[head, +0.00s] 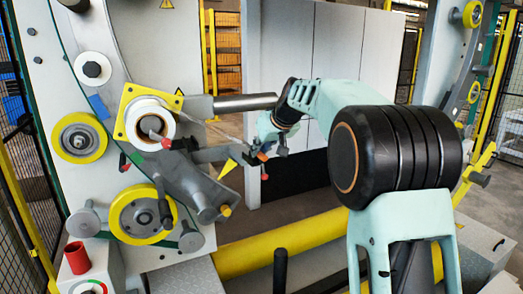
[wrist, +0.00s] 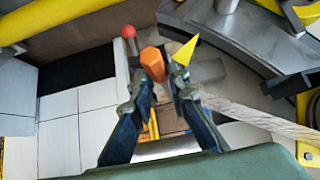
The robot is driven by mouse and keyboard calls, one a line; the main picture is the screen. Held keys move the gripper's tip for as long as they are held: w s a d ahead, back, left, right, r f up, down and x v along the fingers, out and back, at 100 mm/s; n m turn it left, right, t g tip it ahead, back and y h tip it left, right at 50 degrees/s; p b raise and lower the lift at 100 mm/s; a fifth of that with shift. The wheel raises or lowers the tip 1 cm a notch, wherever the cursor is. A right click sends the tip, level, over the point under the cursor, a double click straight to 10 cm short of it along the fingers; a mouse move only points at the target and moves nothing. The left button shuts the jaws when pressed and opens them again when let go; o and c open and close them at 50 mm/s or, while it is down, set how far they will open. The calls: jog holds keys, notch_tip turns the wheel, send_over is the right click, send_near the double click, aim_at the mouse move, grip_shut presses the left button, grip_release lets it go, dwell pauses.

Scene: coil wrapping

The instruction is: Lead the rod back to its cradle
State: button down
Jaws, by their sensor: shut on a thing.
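My gripper (head: 268,150) is in the middle of the head view, right of the wrapping machine. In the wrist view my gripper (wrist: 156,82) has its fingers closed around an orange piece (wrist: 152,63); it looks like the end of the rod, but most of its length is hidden. A yellow pointed piece (wrist: 185,50) and a red ball on a dark stem (wrist: 129,32) show close by. The yellow piece (head: 228,167) is left of the gripper in the head view. I cannot make out the cradle for certain.
The machine's ring carries yellow rollers (head: 81,137) and a yellow plate (head: 149,117). A grey bar (head: 245,102) sticks out above left of the gripper. A yellow beam (head: 280,246) lies below. A red cup (head: 76,258) stands lower left. A pale strap (wrist: 260,120) runs rightward.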

jog(key=a, duration=0.1)
jog(key=s+a, duration=0.1)
jog(key=a, duration=0.2)
jog(key=shift+s+a+r, duration=0.2)
jog(key=shift+s+r, duration=0.05)
jog(key=shift+s, duration=0.1)
jog(key=shift+f, duration=0.15)
dwell(0.4)
jog(key=s+a+f+b, duration=0.1)
jog(key=a+f+b, duration=0.2)
jog(key=f+b, duration=0.4)
jog(key=shift+s+f+b, duration=0.15)
jog(key=shift+f+b, duration=0.25)
jog(key=shift+f, duration=0.55)
jog(key=shift+a+f, duration=0.1)
jog(key=s+a+f+b, duration=0.1)
jog(key=a+f+b, duration=0.2)
jog(key=f+b, duration=0.5)
notch_tip(320, 180, down, 3)
jog(key=shift+s+a+r, duration=0.1)
jog(key=shift+s+a, duration=0.2)
dwell(0.8)
dwell(0.5)
